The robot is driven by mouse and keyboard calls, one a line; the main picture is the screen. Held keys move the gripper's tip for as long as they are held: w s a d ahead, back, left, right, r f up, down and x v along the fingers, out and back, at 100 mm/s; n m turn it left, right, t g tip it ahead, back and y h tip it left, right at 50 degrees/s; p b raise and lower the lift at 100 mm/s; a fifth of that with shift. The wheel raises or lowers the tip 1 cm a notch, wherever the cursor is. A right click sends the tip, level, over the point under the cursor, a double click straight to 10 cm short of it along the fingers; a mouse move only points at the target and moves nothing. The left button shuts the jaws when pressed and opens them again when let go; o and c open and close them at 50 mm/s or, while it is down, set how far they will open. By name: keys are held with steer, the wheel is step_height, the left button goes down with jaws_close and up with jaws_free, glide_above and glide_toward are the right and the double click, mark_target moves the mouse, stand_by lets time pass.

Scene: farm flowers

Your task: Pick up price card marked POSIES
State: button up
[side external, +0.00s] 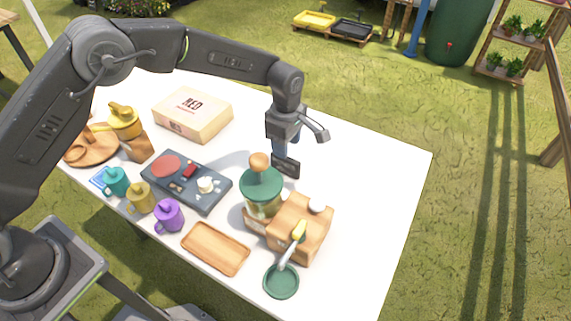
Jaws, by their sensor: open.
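My gripper (299,145) hangs over the white table, behind and to the right of a green-lidded jar (262,188). Its jaws are open. A small dark card (285,166) with a faint light marking stands just below one finger. Its lettering is too small to read, so I cannot tell whether it says POSIES. I cannot tell whether the finger touches it. The jar's round wooden knob is close to the card's left side.
A dark board (187,182), several mugs and a RED box (192,114) lie left. The table's right side (385,190) is clear.

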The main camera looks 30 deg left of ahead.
mark_target(285, 162)
steer(key=f, duration=0.7)
steer(key=shift+w+a+f, duration=0.15)
steer(key=shift+a+f, duration=0.05)
steer(key=shift+f, duration=0.15)
jaws_close()
